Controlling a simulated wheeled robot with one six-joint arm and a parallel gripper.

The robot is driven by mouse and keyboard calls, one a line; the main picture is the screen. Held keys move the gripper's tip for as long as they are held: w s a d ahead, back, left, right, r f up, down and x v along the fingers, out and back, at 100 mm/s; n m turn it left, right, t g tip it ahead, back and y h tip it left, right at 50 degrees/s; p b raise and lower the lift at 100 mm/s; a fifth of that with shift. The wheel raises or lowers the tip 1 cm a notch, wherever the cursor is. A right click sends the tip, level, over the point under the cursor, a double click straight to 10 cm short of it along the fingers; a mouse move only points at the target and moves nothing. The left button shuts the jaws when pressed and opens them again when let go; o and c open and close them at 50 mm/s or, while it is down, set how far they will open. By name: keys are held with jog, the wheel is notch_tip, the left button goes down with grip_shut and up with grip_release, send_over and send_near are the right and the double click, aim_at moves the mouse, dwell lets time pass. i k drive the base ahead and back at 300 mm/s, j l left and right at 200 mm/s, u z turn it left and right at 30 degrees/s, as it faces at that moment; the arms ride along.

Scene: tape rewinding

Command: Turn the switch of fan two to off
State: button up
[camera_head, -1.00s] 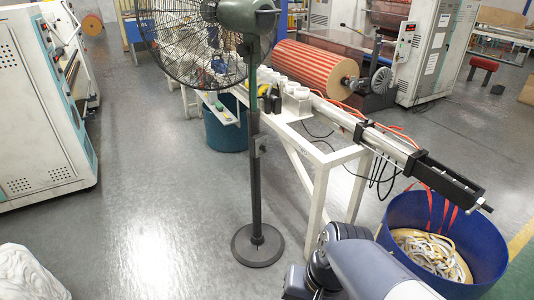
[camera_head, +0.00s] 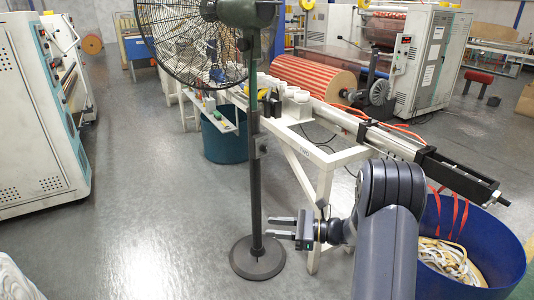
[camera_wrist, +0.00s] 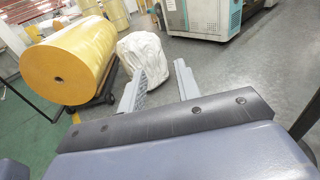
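A standing fan (camera_head: 255,185) is in the head view, with a dark wire cage (camera_head: 195,45) at the top left, a green motor housing (camera_head: 248,13) cut by the top edge, and a round base (camera_head: 257,262) on the floor. A small box-like part (camera_head: 261,147) sits on its pole. I cannot make out which part is the switch or its setting. My gripper (camera_head: 270,227) is low, just right of the pole above the base, its fingers pointing left. In the wrist view my gripper (camera_wrist: 157,72) has its two fingers apart with nothing between them.
A white machine frame (camera_head: 322,180) stands behind my arm, with a blue bin (camera_head: 510,240) of strips at the right. A teal tub (camera_head: 224,140) is behind the fan. The floor left of the fan is clear. The wrist view shows a yellow roll (camera_wrist: 85,50) and a white-covered bundle (camera_wrist: 143,50).

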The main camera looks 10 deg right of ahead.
aim_at(263, 148)
jog(key=j+z, duration=0.2)
jog(key=j, duration=0.55)
jog(key=j+z, duration=0.25)
jog(key=j, duration=0.45)
jog(key=i+j+z, duration=0.6)
jog(key=i+j, duration=0.2)
jog(key=i+z, duration=0.15)
jog(key=i, duration=0.4)
